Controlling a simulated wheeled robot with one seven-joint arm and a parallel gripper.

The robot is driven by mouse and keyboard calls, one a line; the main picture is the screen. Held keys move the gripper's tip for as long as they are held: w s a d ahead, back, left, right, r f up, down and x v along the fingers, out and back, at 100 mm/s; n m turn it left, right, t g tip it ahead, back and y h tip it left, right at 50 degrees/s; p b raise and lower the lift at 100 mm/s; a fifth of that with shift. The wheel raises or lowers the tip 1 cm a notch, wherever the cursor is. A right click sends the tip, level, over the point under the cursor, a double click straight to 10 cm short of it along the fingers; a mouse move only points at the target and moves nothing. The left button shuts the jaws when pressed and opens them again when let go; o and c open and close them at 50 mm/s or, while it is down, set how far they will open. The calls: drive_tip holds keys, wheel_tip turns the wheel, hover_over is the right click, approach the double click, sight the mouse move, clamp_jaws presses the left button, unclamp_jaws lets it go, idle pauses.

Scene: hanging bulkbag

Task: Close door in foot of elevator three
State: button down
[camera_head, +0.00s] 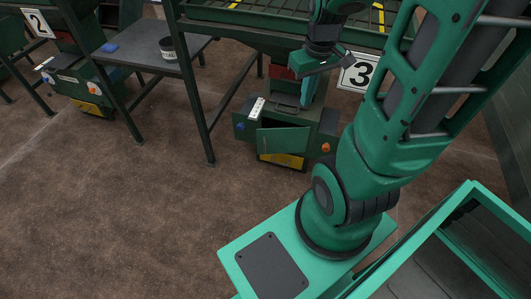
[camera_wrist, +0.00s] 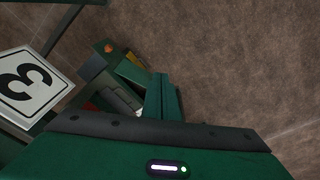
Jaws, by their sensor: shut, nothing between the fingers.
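The foot of elevator three (camera_head: 327,128) is a dark green box low on the floor below the number 3 sign. My gripper (camera_head: 307,92) points down above and behind the door in the head view. It is shut and holds nothing. I cannot tell whether it touches the foot.
The number 3 sign (camera_head: 358,73) hangs right of my gripper. A green frame leg (camera_head: 196,100) stands left of the foot. Elevator two's foot (camera_head: 80,85) is further left. The brown floor in front is clear.

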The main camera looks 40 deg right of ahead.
drive_tip(key=w+f+n+t+y, duration=0.15)
drive_tip(key=w+f+n, duration=0.25)
drive_tip(key=w+f, duration=0.55)
drive_tip(key=w+f+n+t, duration=0.25)
drive_tip(key=w+f, duration=0.45)
drive_tip(key=f, duration=0.6)
wheel_tip(320, 180, down, 23)
drive_tip(key=s+n+t+h, duration=0.2)
drive_tip(key=n, duration=0.2)
drive_tip(key=w+d+f, duration=0.2)
drive_tip(key=w+f, duration=0.5)
drive_tip(key=w, duration=0.2)
drive_tip(key=shift+d+f, duration=0.3)
drive_tip(key=shift+d, duration=0.1)
drive_tip(key=shift+m+y, duration=0.25)
